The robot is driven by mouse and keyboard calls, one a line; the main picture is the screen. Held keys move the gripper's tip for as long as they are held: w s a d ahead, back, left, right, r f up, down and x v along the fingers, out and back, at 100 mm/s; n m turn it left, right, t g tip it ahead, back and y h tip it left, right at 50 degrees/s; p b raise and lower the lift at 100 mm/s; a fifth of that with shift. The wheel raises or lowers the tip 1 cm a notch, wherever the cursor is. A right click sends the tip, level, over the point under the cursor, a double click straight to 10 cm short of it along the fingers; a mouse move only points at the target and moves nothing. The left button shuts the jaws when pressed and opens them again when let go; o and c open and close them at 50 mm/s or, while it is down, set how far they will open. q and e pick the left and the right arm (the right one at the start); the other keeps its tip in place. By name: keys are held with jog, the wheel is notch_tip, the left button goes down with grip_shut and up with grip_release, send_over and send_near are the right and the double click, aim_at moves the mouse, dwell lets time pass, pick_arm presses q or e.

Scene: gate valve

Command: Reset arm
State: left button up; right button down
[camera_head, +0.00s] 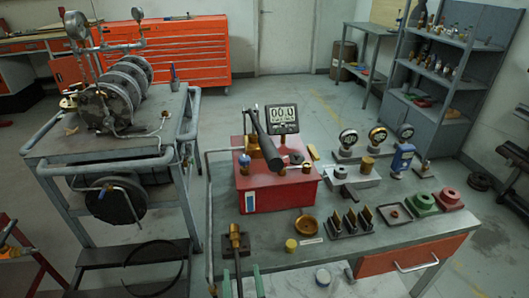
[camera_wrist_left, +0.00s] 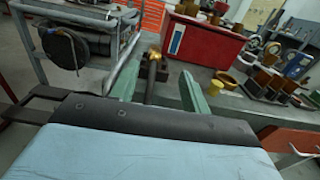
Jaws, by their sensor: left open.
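My left gripper (camera_head: 243,284) is at the bottom edge of the head view, its two green fingers apart. In the left wrist view the gripper (camera_wrist_left: 160,88) is open, and a dark upright bar with a brass top (camera_wrist_left: 153,56) shows between the fingers, with gaps on both sides. The same brass-topped piece (camera_head: 234,240) stands on a dark base just beyond the fingers in the head view. My right gripper is not seen.
The grey bench (camera_head: 385,240) holds several gauges, a brass dish (camera_head: 305,225), a yellow cap (camera_head: 291,244), a rack of dark plates (camera_head: 350,221) and green and red blocks. A pipe-railed cart (camera_head: 110,150) with a motor stands at left. Shelves (camera_head: 450,70) stand at back right.

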pick_arm(q)
jog(key=s+f+m+g+h+p, duration=0.35)
jog(key=f+m, duration=0.55)
jog(key=m, duration=0.4)
jog(key=s+f+m+g+h+p, duration=0.3)
jog(key=s+f+m+h+p, duration=0.15)
jog(key=f+m, duration=0.6)
jog(key=s+a+f+m+g+y+p, duration=0.1)
jog(key=s+a+f+m+g+p, duration=0.2)
jog(key=s+a+f+m+g, duration=0.2)
jog(key=s+a+f+m+g+y+p, duration=0.2)
jog(key=s+a+f+m+g, duration=0.3)
jog(key=s+a+m, duration=0.7)
jog(key=s+m+p, duration=0.1)
jog(key=s, duration=0.7)
jog(key=shift+a+p, duration=0.25)
jog(key=shift+p, duration=0.1)
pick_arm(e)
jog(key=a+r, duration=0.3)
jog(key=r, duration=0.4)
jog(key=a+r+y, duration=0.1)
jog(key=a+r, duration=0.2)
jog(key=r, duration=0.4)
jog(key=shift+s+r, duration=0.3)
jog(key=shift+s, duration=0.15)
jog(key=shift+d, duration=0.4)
